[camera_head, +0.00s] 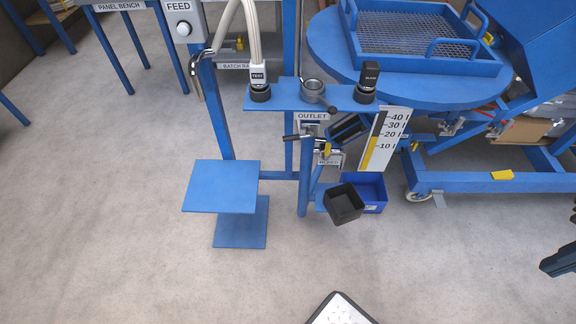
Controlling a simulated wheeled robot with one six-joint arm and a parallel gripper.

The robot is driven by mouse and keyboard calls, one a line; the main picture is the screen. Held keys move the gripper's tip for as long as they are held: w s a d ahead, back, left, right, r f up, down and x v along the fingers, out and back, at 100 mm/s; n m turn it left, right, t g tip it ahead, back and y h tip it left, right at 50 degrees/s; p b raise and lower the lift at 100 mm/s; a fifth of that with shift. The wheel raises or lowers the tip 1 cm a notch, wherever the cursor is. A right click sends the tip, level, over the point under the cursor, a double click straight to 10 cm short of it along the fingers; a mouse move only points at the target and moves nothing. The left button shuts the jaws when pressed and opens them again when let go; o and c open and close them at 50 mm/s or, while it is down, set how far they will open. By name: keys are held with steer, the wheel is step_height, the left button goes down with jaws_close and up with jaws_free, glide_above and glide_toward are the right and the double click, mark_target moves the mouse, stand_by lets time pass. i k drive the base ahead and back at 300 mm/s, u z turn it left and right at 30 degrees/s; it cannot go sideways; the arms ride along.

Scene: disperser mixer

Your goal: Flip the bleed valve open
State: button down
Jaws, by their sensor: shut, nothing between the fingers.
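The bleed valve (326,150) is a small yellow lever on the pipework under the blue shelf, just above a white label that seems to read BLEED (329,162). The lever looks roughly upright, but it is too small to tell its exact setting. Above it is the OUTLET label (312,116), with a black-ended lever (291,137) to the left. My gripper (549,265) shows only partly, as dark parts at the right edge. It is shut and empty, far to the right of the valve and apart from it.
A black bin (343,203) and a blue bin (374,189) sit below the valve. A level scale (384,140) stands close at its right. A blue wheeled frame (480,183) fills the right. A blue step stand (221,187) is at left.

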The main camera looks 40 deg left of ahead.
mark_target(326, 156)
steer(key=u, duration=0.25)
steer(key=k, duration=0.35)
steer(key=u, duration=1.3)
steer(key=i, duration=0.85)
steer(key=z, duration=0.5)
steer(key=k, duration=0.5)
steer(key=u, duration=0.9)
